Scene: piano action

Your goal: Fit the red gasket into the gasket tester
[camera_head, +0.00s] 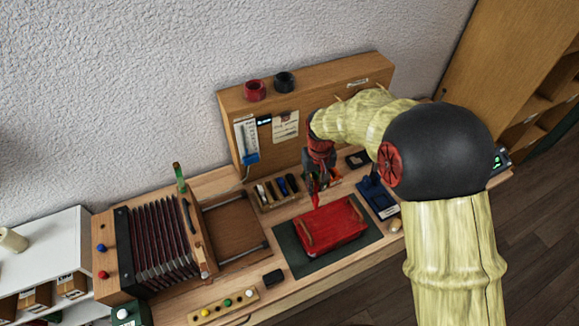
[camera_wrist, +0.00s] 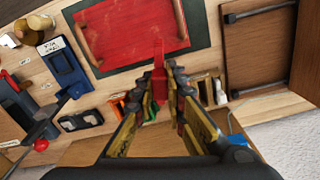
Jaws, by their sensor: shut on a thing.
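My gripper (camera_head: 316,180) is shut on a thin red piece, the red gasket (camera_head: 315,195), above the far edge of a red board. In the wrist view the red gasket (camera_wrist: 158,58) stands out from between the fingertips (camera_wrist: 160,84), seen almost edge-on. Its full shape is hidden by the fingers. A blue stand with a white label (camera_head: 376,198) is on the bench right of the gripper; it also shows at the left in the wrist view (camera_wrist: 66,70). It may be the gasket tester, but I cannot read its label. The gasket is apart from it.
The red board (camera_head: 345,229) with wooden handles lies on a dark green mat (camera_head: 294,262). A tool rack (camera_head: 266,207) stands behind it. A bellows unit (camera_head: 158,232) and brown tray (camera_head: 235,229) are at left. A small black block (camera_head: 273,277) lies in front.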

